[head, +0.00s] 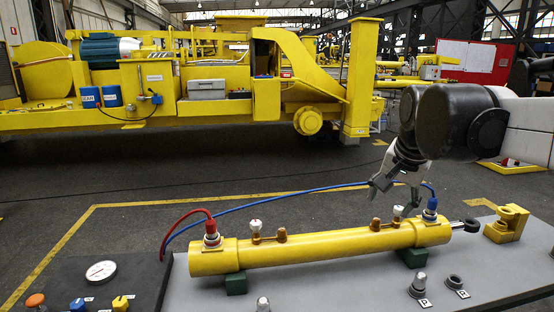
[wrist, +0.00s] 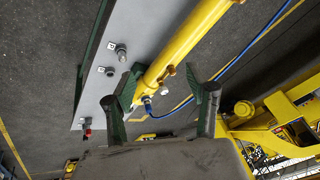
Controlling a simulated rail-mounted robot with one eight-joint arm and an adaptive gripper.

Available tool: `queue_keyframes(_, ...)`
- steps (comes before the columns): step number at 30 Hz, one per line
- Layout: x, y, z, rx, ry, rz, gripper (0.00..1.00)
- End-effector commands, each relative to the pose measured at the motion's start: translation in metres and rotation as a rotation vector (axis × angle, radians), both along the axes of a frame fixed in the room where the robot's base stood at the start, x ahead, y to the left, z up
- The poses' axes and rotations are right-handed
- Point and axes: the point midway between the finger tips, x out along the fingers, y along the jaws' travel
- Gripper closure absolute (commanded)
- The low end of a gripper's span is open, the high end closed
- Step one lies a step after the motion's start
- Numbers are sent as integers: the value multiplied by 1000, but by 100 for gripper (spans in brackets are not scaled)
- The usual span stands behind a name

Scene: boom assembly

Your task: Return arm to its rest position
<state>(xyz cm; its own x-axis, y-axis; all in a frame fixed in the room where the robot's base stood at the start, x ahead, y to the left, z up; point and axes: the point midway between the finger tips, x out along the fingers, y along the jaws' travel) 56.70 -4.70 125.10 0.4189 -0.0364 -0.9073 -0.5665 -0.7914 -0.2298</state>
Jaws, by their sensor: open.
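My gripper (head: 393,192) is open and empty in the head view, above and behind the right end of a yellow cylinder (head: 325,245). In the wrist view its two dark fingers stand apart (wrist: 167,90), and the cylinder (wrist: 190,40) shows beyond the gap. A red hose (head: 187,216) ends in a fitting at the cylinder's left end. A blue hose (head: 300,192) ends in a blue fitting (head: 431,205) at its right end. My arm reaches in from the right side of the head view.
The cylinder rests on green blocks (head: 236,283) on a grey bench (head: 340,290). A yellow bracket (head: 507,223) stands at the right. A gauge (head: 101,271) and knobs are at the left. A large yellow machine (head: 200,80) stands behind, with open floor between.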

Motion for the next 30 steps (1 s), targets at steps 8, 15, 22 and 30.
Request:
queue_keyframes(8,-82,22,-40,-101,-62,224,48)
queue_keyframes(15,-145,37,-87,-198,-116,410,48)
queue_keyframes(22,-186,44,-127,-274,-157,544,48)
queue_keyframes(30,-198,47,-140,-300,-169,586,48)
